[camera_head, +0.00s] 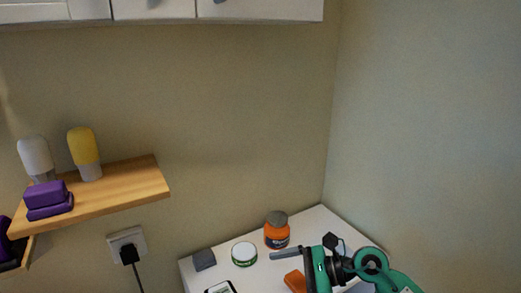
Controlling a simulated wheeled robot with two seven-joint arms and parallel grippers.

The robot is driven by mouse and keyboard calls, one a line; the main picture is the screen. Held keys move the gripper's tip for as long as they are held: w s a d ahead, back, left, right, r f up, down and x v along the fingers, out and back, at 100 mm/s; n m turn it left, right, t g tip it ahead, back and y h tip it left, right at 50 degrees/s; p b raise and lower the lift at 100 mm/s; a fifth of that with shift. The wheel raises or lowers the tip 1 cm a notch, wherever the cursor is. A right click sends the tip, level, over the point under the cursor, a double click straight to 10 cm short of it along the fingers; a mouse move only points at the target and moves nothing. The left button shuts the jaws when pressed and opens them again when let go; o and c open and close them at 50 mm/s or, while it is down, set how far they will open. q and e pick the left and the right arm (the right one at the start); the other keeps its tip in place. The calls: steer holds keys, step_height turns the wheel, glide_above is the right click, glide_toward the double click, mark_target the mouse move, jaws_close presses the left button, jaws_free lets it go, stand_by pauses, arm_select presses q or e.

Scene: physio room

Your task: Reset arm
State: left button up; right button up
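My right arm comes in from the lower right, with green links and a dark wrist. Its gripper (288,272) is over the white table at the bottom of the head view. One dark finger points left from the far end of the gripper's bar, so the gripper looks open. The other finger is cut off or hidden at the lower edge. An orange block (294,281) shows beside the bar, below the visible finger, and looks free of it. My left gripper is not in view.
On the white table (318,222) stand an orange jar (277,231) with a grey lid, a white-and-green tub (244,254), a grey block (204,260) and a white device (220,287). A wooden shelf (130,187) holds two bottles and purple blocks. White cabinets (260,9) hang above.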

step_height(320, 180, up, 7)
steer(key=a+m+t+y, duration=0.1)
steer(key=m+t+y, duration=0.45)
steer(key=m, duration=0.35)
steer(key=d+r+m+t+h, duration=0.2)
steer(key=d+m+t+h, duration=0.35)
steer(key=m+t, duration=0.7)
steer(key=s+d+f+m+g+h, duration=0.2)
steer(key=d+f+m+h, duration=0.55)
steer(key=m, duration=0.45)
steer(key=s+d+f+m+g+h, duration=0.2)
steer(key=d+f+m+h, duration=0.55)
steer(key=m, duration=0.55)
steer(key=s+a+f+m+g+y, duration=0.1)
steer(key=s+f+m+g, duration=0.2)
steer(key=s+f+g, duration=0.55)
steer(key=s+f+m+g, duration=0.35)
steer(key=s+f, duration=0.25)
steer(key=s, duration=0.6)
step_height(320, 180, down, 30)
steer(key=r+g, duration=0.1)
steer(key=s+d+f+g, duration=0.1)
steer(key=s+d+f, duration=0.2)
steer(key=s+f, duration=1.7)
steer(key=shift+s+f, duration=0.15)
steer(key=shift+f, duration=0.55)
steer(key=shift+a, duration=0.1)
